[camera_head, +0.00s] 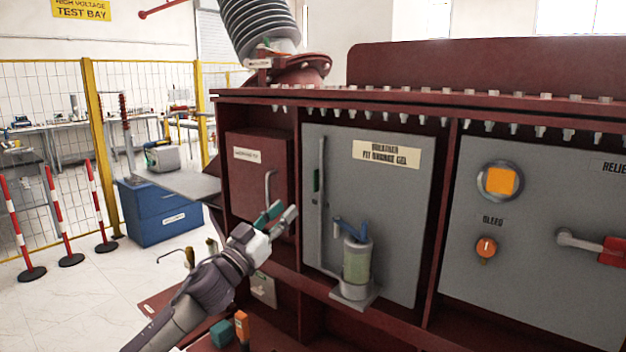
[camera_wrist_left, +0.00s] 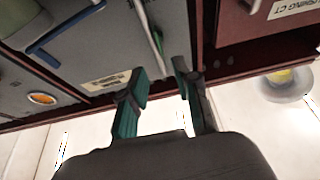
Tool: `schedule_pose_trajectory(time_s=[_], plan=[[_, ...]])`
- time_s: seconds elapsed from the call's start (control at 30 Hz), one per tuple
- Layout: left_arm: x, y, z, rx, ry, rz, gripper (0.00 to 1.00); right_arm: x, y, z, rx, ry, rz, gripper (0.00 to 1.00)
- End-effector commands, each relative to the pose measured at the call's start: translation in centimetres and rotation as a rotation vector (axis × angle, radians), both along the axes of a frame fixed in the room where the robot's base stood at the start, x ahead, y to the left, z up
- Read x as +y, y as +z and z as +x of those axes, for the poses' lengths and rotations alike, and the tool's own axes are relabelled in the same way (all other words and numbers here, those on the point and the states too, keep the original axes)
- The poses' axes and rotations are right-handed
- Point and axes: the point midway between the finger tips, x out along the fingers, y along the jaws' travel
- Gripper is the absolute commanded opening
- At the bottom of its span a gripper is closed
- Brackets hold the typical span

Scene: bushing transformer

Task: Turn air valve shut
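No label reading "air valve" is legible. A blue lever handle (camera_head: 350,230) sits on top of a clear cylinder (camera_head: 356,262) on the grey breather panel (camera_head: 395,210). It also shows as a blue bar in the left wrist view (camera_wrist_left: 62,34). A vertical pipe (camera_head: 322,200) with a small green part (camera_head: 316,181) runs left of it. My left gripper (camera_head: 279,215) is in front of the dark red box, left of the pipe and apart from the blue handle. Its green fingers are spread and empty in the left wrist view (camera_wrist_left: 161,78). My right gripper is not seen.
The dark red box (camera_head: 252,180) has a grey handle. The right panel has an orange square window (camera_head: 500,181), an orange bleed knob (camera_head: 486,247) and a red-gripped lever (camera_head: 610,251). A ribbed bushing (camera_head: 258,25) stands above. A blue cabinet (camera_head: 160,212) and striped posts are left.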

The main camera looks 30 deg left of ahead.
Motion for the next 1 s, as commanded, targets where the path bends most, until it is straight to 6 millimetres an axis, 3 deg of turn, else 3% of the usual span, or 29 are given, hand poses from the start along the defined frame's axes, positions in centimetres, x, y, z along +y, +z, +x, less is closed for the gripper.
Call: schedule_pose_trajectory(time_s=[0.1,0.5,0.7,1.0], plan=[[-0.1,1.5,2.1,-0.004,0.001,-0.002,0.31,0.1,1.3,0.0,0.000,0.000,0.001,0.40],[-0.6,4.1,9.0,-0.001,0.003,-0.001,0.31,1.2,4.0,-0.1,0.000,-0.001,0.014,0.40],[-0.8,4.4,10.5,0.001,0.002,-0.001,0.31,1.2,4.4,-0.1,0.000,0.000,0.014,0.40],[-0.8,4.4,10.7,0.002,0.002,0.000,0.31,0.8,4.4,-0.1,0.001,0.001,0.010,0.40]])
